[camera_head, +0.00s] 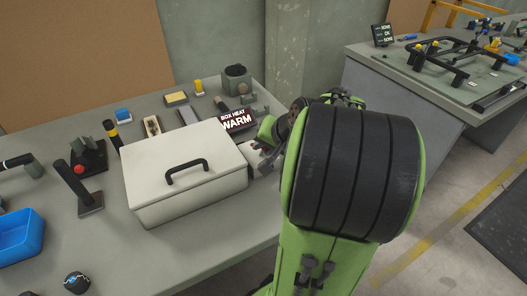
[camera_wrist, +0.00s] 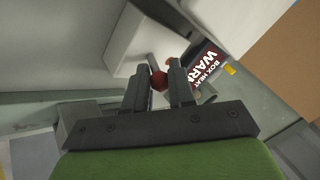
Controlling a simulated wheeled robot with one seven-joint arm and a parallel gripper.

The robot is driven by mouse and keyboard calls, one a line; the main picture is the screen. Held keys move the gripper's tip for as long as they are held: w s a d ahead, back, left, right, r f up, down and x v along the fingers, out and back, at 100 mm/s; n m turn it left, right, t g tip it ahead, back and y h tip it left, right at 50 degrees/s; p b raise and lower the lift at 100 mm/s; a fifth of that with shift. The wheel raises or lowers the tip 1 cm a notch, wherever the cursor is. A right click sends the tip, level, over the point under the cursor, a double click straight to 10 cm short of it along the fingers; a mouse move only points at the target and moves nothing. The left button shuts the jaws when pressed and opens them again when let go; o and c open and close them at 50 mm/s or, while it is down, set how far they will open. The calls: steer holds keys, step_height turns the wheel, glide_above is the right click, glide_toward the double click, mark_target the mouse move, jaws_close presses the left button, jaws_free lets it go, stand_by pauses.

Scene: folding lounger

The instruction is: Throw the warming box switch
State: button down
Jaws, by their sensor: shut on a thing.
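The warming box (camera_head: 185,168) is a pale box with a black handle on its lid, and the lid is shut. A dark display reading "BOX HEAT WARM" (camera_head: 236,121) stands behind its right end; the display also shows in the wrist view (camera_wrist: 205,68). My gripper (camera_wrist: 158,82) is at the box's right end. Its fingers are closed on the red knob (camera_wrist: 158,81) of the switch, whose grey lever (camera_wrist: 152,62) shows beyond the fingers. A second bit of red shows just past the right finger. In the head view my arm hides the switch and most of my gripper.
A black lever stand (camera_head: 80,186), a red-buttoned device (camera_head: 86,158) and a blue tray (camera_head: 20,237) stand left of the box. Small items and a dark pot (camera_head: 236,78) line the bench's back. A second bench (camera_head: 410,95) stands at right, past a floor gap.

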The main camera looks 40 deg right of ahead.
steer(key=shift+s+a+t+b, duration=0.15)
steer(key=shift+t+b, duration=0.2)
steer(key=shift+t, duration=0.15)
steer(key=c, duration=1)
jaws_free()
steer(key=shift+c, duration=0.2)
steer(key=shift+f, duration=0.1)
steer(key=p+v, duration=0.5)
steer(key=v, duration=1)
steer(key=shift+s+a+p, duration=0.25)
steer(key=shift+s+p, duration=0.1)
steer(key=shift+s, duration=0.1)
